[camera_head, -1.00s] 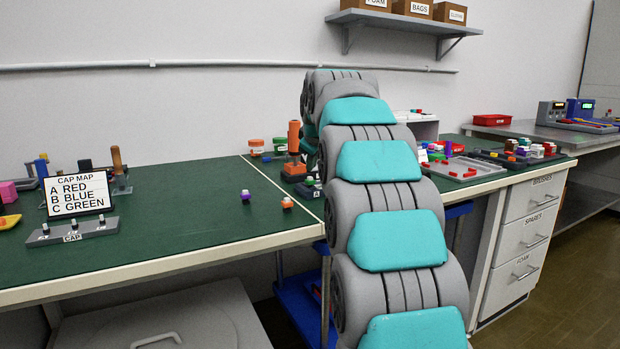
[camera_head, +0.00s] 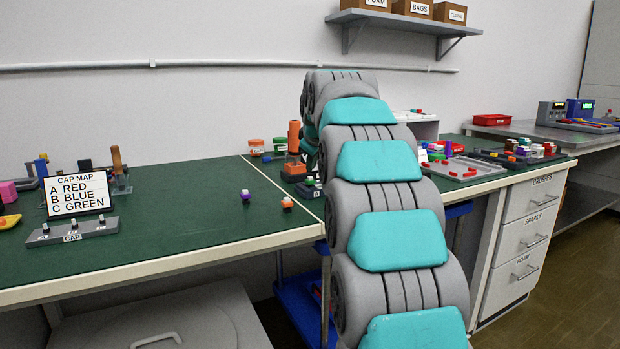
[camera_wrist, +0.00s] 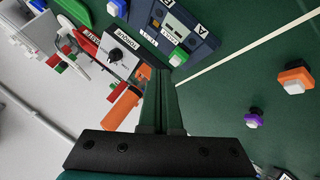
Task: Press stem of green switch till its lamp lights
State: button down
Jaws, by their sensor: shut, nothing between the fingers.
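A green switch with a pale stem (camera_wrist: 178,57) sits on a dark blue tester block (camera_wrist: 198,45) in the wrist view. My gripper (camera_wrist: 161,73) is shut and empty, its fingertips just left of and below the switch in that picture. I cannot tell whether the tips touch it or how high they are above it. A small display and label plates show on the tester; I cannot make out a lit lamp. In the head view my arm hides the gripper, and the tester (camera_head: 308,190) shows only in part beside the arm.
An orange switch (camera_wrist: 296,78) and a purple switch (camera_wrist: 253,119) lie loose on the green mat. A cap map sign (camera_head: 77,194) stands at left.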

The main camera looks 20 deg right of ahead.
jog(key=shift+f, duration=0.35)
jog(key=shift+f+b, duration=0.3)
jog(key=shift+f, duration=0.15)
dwell(0.6)
dwell(0.4)
jog(key=shift+r+p, duration=0.6)
jog(key=shift+r, duration=0.25)
jog(key=shift+r, duration=0.1)
notch_tip(320, 180, up, 5)
jog(key=p, duration=0.3)
dwell(0.7)
